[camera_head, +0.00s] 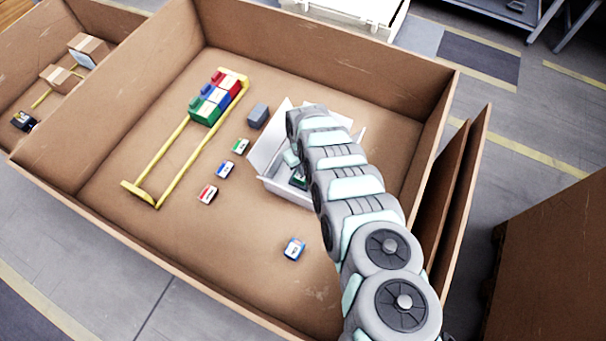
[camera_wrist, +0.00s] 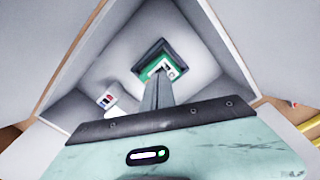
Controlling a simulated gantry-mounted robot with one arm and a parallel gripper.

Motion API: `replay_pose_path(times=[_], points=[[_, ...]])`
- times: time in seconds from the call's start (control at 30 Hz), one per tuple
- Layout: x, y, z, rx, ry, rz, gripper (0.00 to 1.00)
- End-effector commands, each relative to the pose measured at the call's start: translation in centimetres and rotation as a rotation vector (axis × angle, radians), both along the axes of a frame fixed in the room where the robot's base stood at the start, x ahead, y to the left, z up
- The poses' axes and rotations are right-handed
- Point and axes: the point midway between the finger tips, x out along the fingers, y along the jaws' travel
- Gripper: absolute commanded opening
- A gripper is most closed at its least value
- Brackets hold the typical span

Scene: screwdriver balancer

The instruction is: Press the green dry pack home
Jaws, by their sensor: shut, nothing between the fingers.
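The green dry pack (camera_wrist: 157,64) lies in a dark-edged square recess in the white box in the wrist view, with a white label on top. My gripper (camera_wrist: 160,85) is shut and empty, its fingertips over the pack's near edge. They hide part of it, and I cannot tell whether they touch it. How deep the pack sits is unclear. In the head view the white box (camera_head: 268,158) stands at the right of the cardboard bin, partly covered by my arm.
A small red, white and blue item (camera_wrist: 107,99) lies in the white box. A yellow rack (camera_head: 167,150) holds red, blue and green blocks (camera_head: 213,98). A grey block (camera_head: 258,115) and several small labelled pieces (camera_head: 226,170) lie on the bin floor. The bin's front left floor is clear.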

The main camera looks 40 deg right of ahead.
Motion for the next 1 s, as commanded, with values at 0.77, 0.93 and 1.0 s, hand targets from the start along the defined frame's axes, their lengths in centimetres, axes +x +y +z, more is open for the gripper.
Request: replay_pose_path(times=[0.77, 0.93, 1.0], points=[[-0.01, 0.00, -0.51, 0.000, 0.000, 0.000, 0.00], [-0.01, 0.01, -0.44, 0.000, 0.000, 0.000, 0.00], [0.00, 0.00, -0.20, 0.000, 0.000, 0.000, 0.00]])
